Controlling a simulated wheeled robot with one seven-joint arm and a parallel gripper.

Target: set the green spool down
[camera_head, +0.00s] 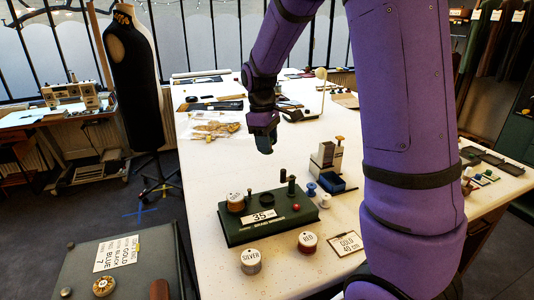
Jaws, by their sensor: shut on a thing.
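My gripper (264,148) is above the white table (215,158), pointing down. It is shut on a small dark thing, taken to be the green spool; the jaws mostly hide it and its colour is hard to make out. No other green spool is plain in view. A dark green winder box (240,236) with a "35" card stands below and nearer, apart from the gripper. A spool with a white labelled top (236,203) sits on its left end. A silver-labelled spool (250,262) and a red-labelled spool (307,243) stand in front of the box.
A blue-and-grey device (326,168) and a small blue spool (311,190) stand right of the box. A "GOLD 40 cm" card (346,243) lies at the front. Gold cloth (214,130) lies left of my gripper. Bare tabletop lies between cloth and box. My arm hides the right side.

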